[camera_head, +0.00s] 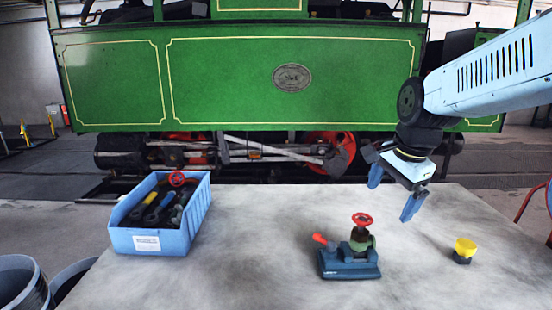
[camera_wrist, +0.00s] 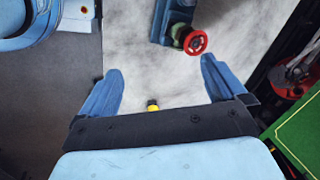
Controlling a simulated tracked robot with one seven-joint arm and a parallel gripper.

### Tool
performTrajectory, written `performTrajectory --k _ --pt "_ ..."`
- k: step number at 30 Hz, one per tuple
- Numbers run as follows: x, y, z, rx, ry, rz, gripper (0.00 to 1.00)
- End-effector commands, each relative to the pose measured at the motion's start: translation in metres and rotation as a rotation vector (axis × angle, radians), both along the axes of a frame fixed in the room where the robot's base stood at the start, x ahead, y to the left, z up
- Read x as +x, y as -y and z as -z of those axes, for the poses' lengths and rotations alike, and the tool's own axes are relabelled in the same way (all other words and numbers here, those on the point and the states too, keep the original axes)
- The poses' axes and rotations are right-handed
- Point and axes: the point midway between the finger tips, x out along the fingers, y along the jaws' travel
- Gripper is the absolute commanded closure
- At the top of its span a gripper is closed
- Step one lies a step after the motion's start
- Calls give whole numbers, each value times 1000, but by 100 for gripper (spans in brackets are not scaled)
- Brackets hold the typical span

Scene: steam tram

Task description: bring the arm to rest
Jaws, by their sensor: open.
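My gripper (camera_head: 393,193) is open and empty, held in the air above the right part of the grey table (camera_head: 290,225). In the wrist view my gripper (camera_wrist: 158,90) shows its two blue fingers spread wide apart with nothing between the tips. A dark blue device with a red handwheel and a red lever, the valve block (camera_head: 350,258), stands on the table to the left of and nearer than my gripper. Its handwheel also shows in the wrist view (camera_wrist: 194,41). A small yellow-topped black knob (camera_head: 464,250) stands on the table to the right of my gripper.
A blue bin (camera_head: 148,242) of tools, with a red handwheel on top, stands at the table's left. Dark buckets (camera_head: 20,283) stand at the lower left. The green steam tram (camera_head: 230,80) is behind the table. The table's middle is clear.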

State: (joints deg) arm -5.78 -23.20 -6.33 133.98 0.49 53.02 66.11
Motion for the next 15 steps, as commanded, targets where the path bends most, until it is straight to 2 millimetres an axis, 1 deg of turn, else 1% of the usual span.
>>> performTrajectory --k 1,6,12,15 --pt "-10 0 -4 -26 25 -83 2" --pt "-38 -1 -12 -139 97 -388 2" --pt "-69 -3 -16 -297 168 -729 2" --pt "-82 -4 -17 -371 192 -871 2"
